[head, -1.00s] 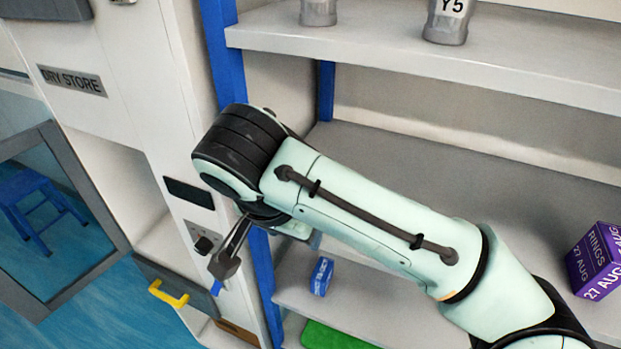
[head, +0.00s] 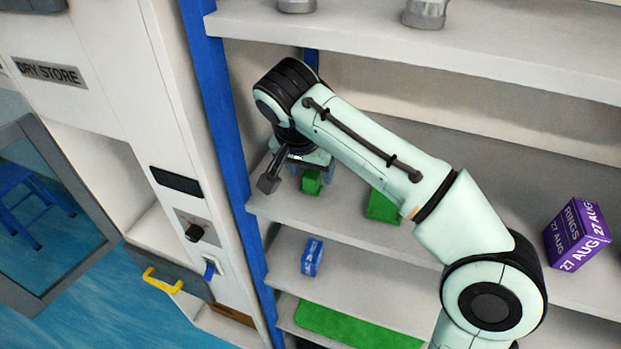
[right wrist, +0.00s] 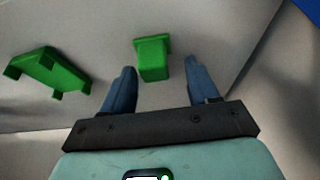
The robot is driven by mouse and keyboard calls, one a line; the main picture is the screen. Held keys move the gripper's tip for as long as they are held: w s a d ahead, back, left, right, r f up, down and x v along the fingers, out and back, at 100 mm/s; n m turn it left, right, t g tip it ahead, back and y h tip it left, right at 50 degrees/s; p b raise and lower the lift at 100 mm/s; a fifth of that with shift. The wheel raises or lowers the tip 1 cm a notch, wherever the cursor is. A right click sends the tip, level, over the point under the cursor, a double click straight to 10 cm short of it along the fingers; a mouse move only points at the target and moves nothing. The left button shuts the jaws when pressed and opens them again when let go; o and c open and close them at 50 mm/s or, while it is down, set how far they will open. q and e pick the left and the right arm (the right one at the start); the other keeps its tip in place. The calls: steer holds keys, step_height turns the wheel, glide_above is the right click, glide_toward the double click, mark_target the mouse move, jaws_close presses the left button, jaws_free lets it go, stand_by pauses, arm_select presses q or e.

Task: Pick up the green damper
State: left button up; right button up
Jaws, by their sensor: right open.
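A small green block-like piece (right wrist: 153,60), which looks like the green damper, stands on the shelf. In the right wrist view it lies between and just beyond the two blue fingers of my right gripper (right wrist: 158,92). The gripper is open and does not touch it there. In the head view the green piece (head: 311,183) shows just below my right gripper (head: 304,178), partly hidden by it. A second green piece with short legs (right wrist: 48,72) lies to the left in the wrist view; in the head view it shows (head: 383,207) partly behind my arm. My left gripper is not in view.
A blue box (head: 312,257) and a green mat (head: 358,326) are on lower shelves. A purple box (head: 577,233) stands at the right. The blue shelf post (head: 217,125) rises left of my gripper, and an upper shelf (head: 420,50) hangs above.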

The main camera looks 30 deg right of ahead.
steer(key=shift+d+f, duration=0.1)
steer(key=shift+f, duration=0.45)
steer(key=shift+s+r, duration=0.1)
steer(key=shift+s, duration=0.25)
steer(key=shift+w, duration=0.3)
steer(key=c, duration=0.9)
steer(key=shift+s, duration=0.1)
